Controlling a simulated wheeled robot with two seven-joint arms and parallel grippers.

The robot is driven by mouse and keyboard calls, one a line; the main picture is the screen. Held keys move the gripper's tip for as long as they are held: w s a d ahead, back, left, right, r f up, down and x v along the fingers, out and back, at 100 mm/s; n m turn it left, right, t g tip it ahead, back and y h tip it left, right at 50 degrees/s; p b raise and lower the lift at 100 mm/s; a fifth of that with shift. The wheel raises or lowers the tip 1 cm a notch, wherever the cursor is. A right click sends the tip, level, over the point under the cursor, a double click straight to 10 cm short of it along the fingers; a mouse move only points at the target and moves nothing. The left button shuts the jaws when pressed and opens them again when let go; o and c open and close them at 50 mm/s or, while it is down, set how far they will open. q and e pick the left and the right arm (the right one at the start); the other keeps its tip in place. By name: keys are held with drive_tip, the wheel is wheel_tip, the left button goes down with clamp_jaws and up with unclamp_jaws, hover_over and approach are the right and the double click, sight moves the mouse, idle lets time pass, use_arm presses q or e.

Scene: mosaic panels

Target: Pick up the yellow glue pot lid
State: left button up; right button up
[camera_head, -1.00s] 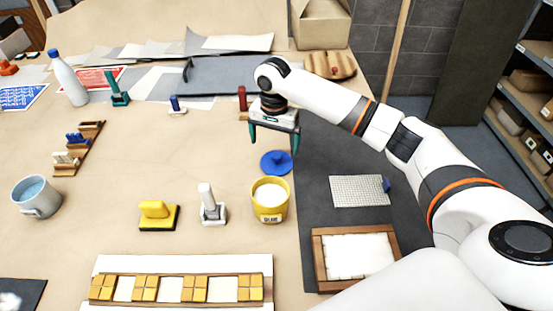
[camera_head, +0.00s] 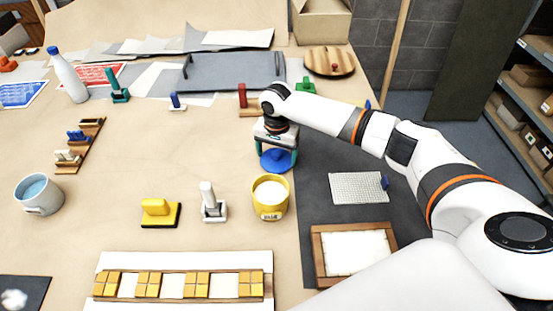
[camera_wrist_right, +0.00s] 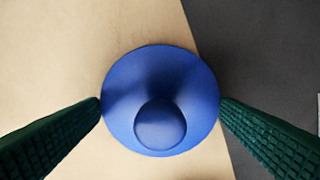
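The blue lid (camera_head: 277,162), a round disc with a knob, lies on the tan table top near its border with the dark grey surface. The yellow glue pot (camera_head: 270,198) stands just in front of it, open and filled with something white. My right gripper (camera_head: 277,156) is down at the lid, one finger on either side. In the right wrist view, the lid (camera_wrist_right: 160,75) fills the space between the green fingertips, which meet its rim on both sides. The gripper looks shut on it. My left gripper is not in view.
A white-handled tool (camera_head: 210,203) and a yellow-handled block (camera_head: 158,213) stand left of the pot. A wooden-framed panel (camera_head: 316,263) and a pale mesh plate (camera_head: 357,188) lie to the right. A red-handled block (camera_head: 243,98) is behind the gripper.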

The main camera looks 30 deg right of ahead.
sight(276, 153)
drive_tip(key=shift+c, duration=1.3)
drive_tip(key=shift+r, duration=0.1)
wheel_tip(276, 153, up, 10)
drive_tip(key=shift+s+a+f+b, duration=0.1)
drive_tip(key=shift+a+f+b, duration=0.1)
drive_tip(key=shift+b, duration=0.15)
drive_tip(key=s+a+r+n+p, duration=0.3)
drive_tip(key=s+a+n+p, duration=0.1)
drive_tip(key=s+n+p, duration=0.15)
drive_tip(key=s+a+r+n+p, duration=0.3)
drive_tip(key=s+a+n+p, duration=0.15)
drive_tip(key=s+n, duration=0.25)
drive_tip(key=shift+m, duration=0.25)
drive_tip(key=f+b, duration=0.4)
drive_tip(key=b, duration=0.1)
drive_tip(key=shift+d+f, duration=0.3)
drive_tip(key=shift+f, duration=1.1)
drive_tip(key=shift+r+p, duration=0.1)
drive_tip(key=shift+p, duration=1.15)
